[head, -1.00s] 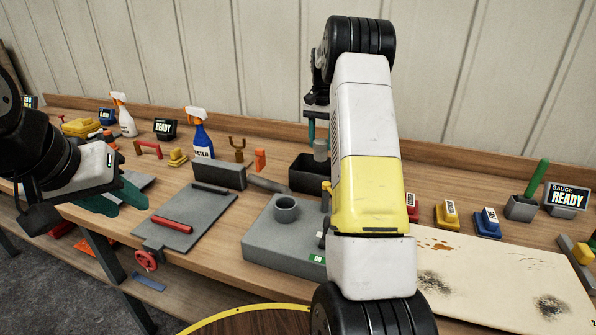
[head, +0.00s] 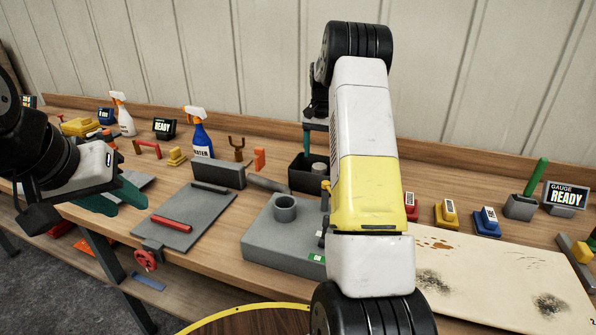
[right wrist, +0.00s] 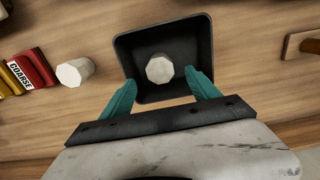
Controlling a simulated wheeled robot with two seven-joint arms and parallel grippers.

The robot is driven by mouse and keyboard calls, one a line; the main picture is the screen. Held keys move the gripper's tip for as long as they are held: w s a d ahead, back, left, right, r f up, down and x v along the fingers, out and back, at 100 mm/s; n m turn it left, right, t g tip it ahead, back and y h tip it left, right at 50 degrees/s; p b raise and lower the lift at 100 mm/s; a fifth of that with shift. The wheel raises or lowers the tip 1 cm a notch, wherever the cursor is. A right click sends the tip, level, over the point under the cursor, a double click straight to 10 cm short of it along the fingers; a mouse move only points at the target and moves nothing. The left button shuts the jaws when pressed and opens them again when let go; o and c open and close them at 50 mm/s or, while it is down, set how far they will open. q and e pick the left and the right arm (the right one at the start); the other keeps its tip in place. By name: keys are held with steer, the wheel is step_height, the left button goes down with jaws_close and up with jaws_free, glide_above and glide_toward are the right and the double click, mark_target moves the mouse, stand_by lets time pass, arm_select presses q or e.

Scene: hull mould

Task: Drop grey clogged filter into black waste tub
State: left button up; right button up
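The grey clogged filter (right wrist: 159,68) is a short pale grey cylinder inside the black waste tub (right wrist: 124,55). In the head view the filter (head: 319,168) shows low in the tub (head: 303,180), partly behind my right arm. My right gripper (right wrist: 161,77) is above the tub with its teal fingers spread apart, one on each side of the filter and clear of it. In the head view one right finger (head: 307,140) shows above the tub; the other is hidden. My left gripper (head: 122,201) is open and empty at the bench's left front.
A grey block with a round socket (head: 285,208) stands in front of the tub. A white cylinder (right wrist: 75,72) stands beside a red COARSE block (right wrist: 33,70). A blue-bottled sprayer (head: 201,140) and a grey plate (head: 185,218) are to the left.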

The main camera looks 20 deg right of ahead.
step_height(320, 180, up, 8)
stand_by(0.5)
steer(key=shift+f, duration=0.1)
